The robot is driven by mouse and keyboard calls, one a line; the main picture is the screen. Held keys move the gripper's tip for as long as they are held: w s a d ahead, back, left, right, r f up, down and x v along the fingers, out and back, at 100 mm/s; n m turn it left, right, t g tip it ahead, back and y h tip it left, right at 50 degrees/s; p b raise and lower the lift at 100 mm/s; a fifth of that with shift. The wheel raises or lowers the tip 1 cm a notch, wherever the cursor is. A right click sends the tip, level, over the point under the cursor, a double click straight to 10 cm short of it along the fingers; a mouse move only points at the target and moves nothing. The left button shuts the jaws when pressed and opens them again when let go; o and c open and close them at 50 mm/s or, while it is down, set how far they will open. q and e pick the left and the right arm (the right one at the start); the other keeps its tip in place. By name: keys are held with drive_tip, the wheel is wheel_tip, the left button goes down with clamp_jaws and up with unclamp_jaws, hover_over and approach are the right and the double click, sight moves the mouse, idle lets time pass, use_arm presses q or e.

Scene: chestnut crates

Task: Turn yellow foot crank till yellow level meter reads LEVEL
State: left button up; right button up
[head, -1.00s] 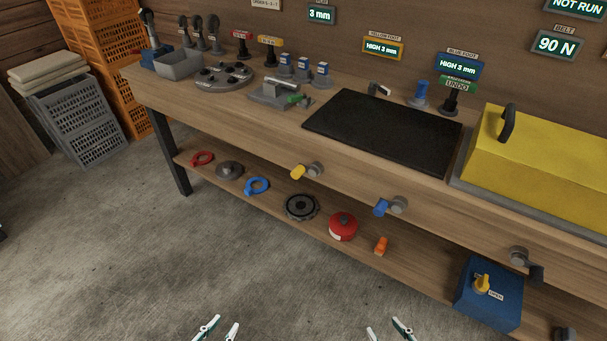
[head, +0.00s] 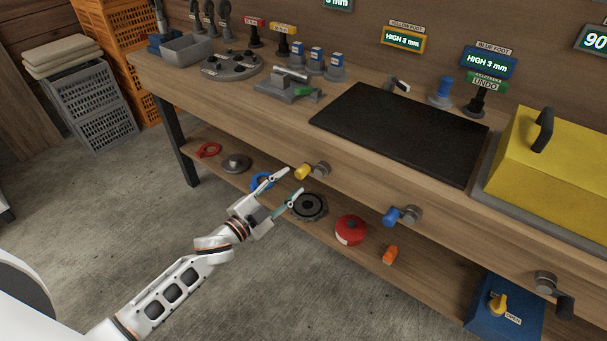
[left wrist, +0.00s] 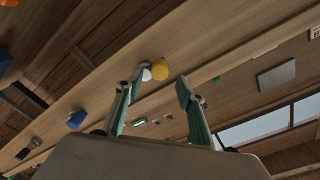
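The yellow foot crank (head: 304,172) sits on the front edge of the bench, its yellow handle pointing left from a grey hub. The yellow foot meter (head: 403,39) reads HIGH, with a small mm figure that looks like 2. My left gripper (head: 292,182) is open and empty, just in front of and below the yellow handle. My right gripper is out of view.
A blue crank (head: 394,217) is to the right on the same edge; its meter (head: 487,61) reads HIGH 3 mm. Open floor lies in front.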

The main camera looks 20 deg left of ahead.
sight(298, 176)
use_arm(q)
drive_tip(key=shift+x, duration=2.6)
drive_tip(key=shift+f, duration=0.1)
clamp_jaws()
